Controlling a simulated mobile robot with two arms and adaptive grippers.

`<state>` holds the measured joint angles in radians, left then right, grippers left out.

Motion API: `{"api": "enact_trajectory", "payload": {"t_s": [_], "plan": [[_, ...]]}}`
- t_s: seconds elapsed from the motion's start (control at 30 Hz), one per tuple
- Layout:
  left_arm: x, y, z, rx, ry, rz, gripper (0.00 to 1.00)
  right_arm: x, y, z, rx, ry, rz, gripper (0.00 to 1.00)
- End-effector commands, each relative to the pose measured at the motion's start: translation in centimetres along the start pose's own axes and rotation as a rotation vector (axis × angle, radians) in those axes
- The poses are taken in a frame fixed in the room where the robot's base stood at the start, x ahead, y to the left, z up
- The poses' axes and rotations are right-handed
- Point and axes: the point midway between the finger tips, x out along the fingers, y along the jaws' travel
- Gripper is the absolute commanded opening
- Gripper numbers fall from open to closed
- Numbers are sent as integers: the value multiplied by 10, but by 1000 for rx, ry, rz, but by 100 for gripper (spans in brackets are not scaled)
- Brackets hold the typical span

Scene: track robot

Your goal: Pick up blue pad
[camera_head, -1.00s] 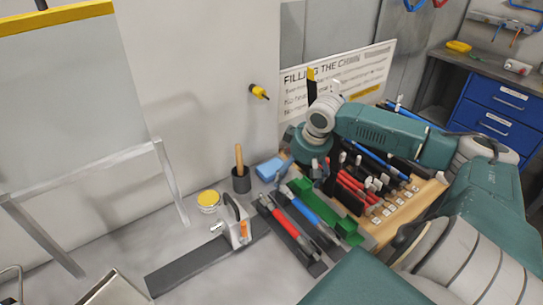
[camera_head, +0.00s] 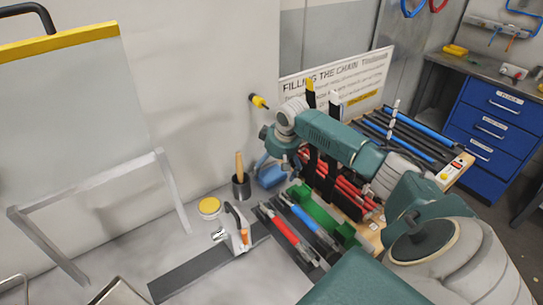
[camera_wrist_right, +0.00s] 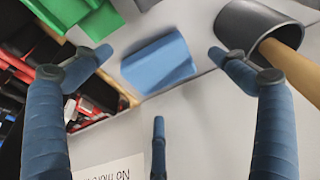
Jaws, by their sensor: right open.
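The blue pad (camera_head: 272,179) lies on the grey table, between the dark cup and the green holder. In the right wrist view the blue pad (camera_wrist_right: 158,64) is in the upper middle, between the spread fingertips. My right gripper (camera_head: 275,163) has blue fingers and is open. It hangs over the pad, partly hiding it in the head view. In the right wrist view no finger is seen closed on the pad; the exact height gap cannot be told. My left gripper is not in view.
A dark cup (camera_head: 241,187) with a wooden handle stands close left of the pad. A green holder (camera_head: 322,218) and red and blue tools (camera_head: 280,230) are close on the right. A yellow-topped jar (camera_head: 209,207) stands to the left. A sign (camera_head: 340,80) is behind.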

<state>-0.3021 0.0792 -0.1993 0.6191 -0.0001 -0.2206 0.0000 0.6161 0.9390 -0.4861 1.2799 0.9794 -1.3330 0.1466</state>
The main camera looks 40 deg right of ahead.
Motion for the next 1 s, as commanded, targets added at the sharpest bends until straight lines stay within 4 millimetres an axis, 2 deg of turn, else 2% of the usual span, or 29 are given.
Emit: {"api": "enact_trajectory", "payload": {"t_s": [0.1, 0.2, 0.43, 0.6, 0.7, 1.0], "plan": [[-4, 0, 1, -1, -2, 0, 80, 15, 0, -1, 3, 0, -1, 96], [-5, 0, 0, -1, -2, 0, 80, 21, 0, -1, 1, 3, 0, 96], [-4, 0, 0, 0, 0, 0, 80, 23, 0, -1, 0, 3, 0, 96], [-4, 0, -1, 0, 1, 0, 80, 22, 0, -1, 1, 3, 0, 62], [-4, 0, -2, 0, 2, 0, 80, 22, 0, -1, 1, 2, 1, 46], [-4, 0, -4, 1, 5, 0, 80, 23, 1, 0, 1, 2, 1, 45]]}}
